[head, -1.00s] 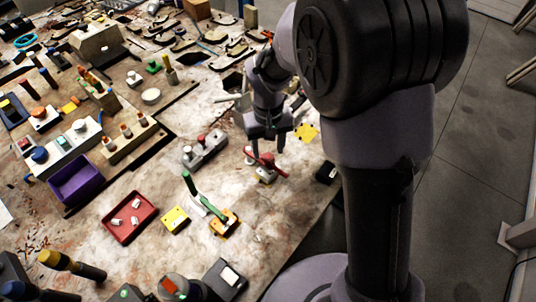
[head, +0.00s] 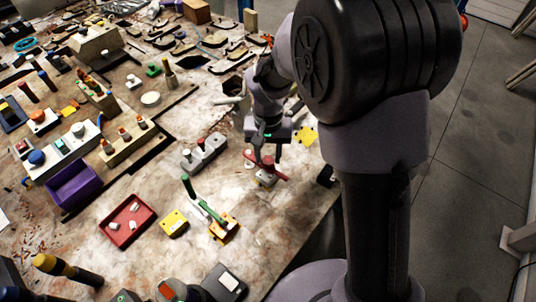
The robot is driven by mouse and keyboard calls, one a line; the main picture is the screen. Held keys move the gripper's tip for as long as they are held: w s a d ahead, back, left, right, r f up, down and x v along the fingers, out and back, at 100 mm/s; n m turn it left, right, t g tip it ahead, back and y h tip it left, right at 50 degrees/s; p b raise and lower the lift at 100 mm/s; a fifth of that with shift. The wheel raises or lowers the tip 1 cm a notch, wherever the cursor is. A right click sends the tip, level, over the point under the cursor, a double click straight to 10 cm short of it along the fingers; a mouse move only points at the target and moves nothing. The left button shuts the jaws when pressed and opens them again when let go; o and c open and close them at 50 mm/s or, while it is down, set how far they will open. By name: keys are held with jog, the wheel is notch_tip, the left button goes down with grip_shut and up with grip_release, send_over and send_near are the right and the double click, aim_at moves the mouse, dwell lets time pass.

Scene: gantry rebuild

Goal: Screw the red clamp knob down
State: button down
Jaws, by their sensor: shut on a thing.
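The red clamp knob (head: 269,160) stands on a small clamp with a yellowish base (head: 265,183) near the table's right edge. The fingers hide part of the knob, and the screw thread is too small to make out.
A green-handled orange clamp (head: 222,228), yellow block (head: 174,222) and red tray (head: 152,215) lie nearer. A yellow plate (head: 305,135) lies right of my gripper.

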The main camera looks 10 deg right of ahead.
aim_at(268, 159)
jog(key=shift+m, duration=0.4)
jog(key=c, duration=1.1)
grip_release()
notch_tip(268, 159, up, 17)
jog(key=p, duration=0.6)
jog(key=shift+r, duration=0.2)
